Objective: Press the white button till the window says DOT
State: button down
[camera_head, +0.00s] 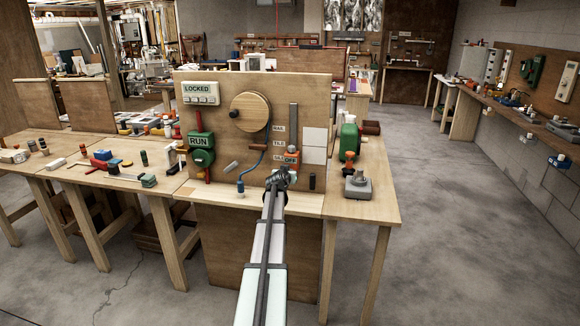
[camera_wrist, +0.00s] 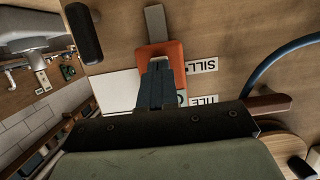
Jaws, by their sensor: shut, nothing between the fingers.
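My gripper (camera_head: 281,174) is shut and empty in front of the lower middle of the upright wooden board. In the wrist view its closed fingers (camera_wrist: 157,72) overlap the orange block (camera_wrist: 171,51); I cannot tell if they touch it. The orange block (camera_head: 291,159) sits low on a grey vertical strip (camera_head: 293,118), next to labels such as SILL (camera_wrist: 202,66) and TILE (camera_wrist: 203,100). A pale box (camera_head: 201,98) at the board's upper left has several whitish squares below the word LOCKED. A green unit (camera_head: 201,148) shows RUN. I cannot make out a clear white button or the word DOT.
A wooden wheel (camera_head: 250,112) and a blue cable are left of the strip. Loose items lie on the left tables.

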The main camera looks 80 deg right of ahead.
jog(key=shift+d, duration=0.15)
jog(key=a, duration=0.6)
dwell(0.7)
jog(key=shift+a, duration=0.15)
jog(key=v, duration=1.3)
jog(key=shift+a, duration=0.3)
jog(key=shift+r, duration=0.15)
